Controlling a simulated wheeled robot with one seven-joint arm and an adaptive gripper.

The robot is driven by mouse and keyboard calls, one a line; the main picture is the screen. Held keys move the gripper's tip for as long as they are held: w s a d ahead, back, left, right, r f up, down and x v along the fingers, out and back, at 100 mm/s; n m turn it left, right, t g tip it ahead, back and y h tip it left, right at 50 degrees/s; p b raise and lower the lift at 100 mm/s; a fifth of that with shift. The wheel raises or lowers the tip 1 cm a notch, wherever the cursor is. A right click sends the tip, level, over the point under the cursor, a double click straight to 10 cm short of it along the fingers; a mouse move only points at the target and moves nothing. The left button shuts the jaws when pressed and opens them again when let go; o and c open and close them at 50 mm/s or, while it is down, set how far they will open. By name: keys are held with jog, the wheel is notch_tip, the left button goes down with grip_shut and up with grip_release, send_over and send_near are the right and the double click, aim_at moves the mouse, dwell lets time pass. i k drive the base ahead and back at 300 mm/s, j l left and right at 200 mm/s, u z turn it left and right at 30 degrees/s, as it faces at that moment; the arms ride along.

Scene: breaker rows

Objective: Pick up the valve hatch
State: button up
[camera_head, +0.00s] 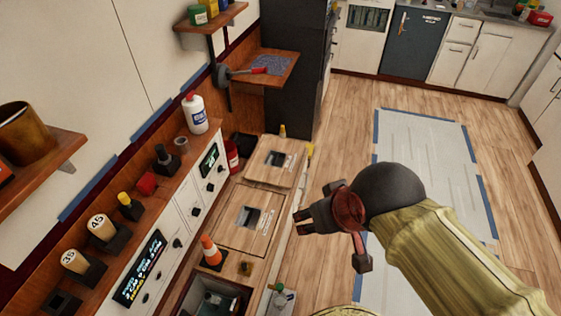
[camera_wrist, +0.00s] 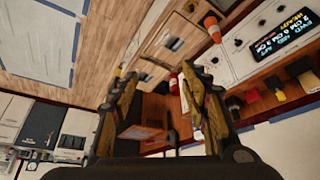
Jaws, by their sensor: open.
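Two wooden hatch panels with dark recessed openings lie side by side along the low bench in the head view: a nearer panel (camera_head: 228,231) and a farther panel (camera_head: 261,178). Small markings on them are too small to read, so I cannot tell which is the valve hatch. My gripper (camera_head: 299,222) is to the right of the nearer panel in the picture, apparently above it and touching nothing. In the wrist view my gripper (camera_wrist: 162,100) is open and empty, its two fingers spread apart. Both panels show beyond the fingers, near the top middle.
An orange cone (camera_head: 211,250) and an open dark bin (camera_head: 217,297) are at the near end of the bench. A control panel with a lit display (camera_head: 141,268) and several knobs runs along the left. A white bottle (camera_head: 195,113) stands behind.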

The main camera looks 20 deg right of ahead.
aim_at(275, 160)
jog(key=l+z, duration=0.1)
jog(key=z, duration=0.3)
jog(key=l+z, duration=0.15)
jog(key=z, duration=0.2)
jog(key=l+z, duration=0.15)
jog(key=z, duration=0.25)
jog(key=i+l+z, duration=0.1)
jog(key=i+l, duration=0.95)
jog(key=i+u, duration=0.9)
jog(key=i+l+u, duration=0.45)
jog(key=i+j+u, duration=0.1)
jog(key=i+u, duration=0.15)
jog(key=u, duration=0.2)
jog(key=i+u, duration=0.25)
jog(key=u, duration=0.15)
jog(key=i+l+u, duration=0.1)
jog(key=i+u, duration=0.15)
jog(key=u, duration=0.2)
jog(key=i+l+u, duration=0.15)
jog(key=u, duration=0.3)
jog(key=i, duration=0.1)
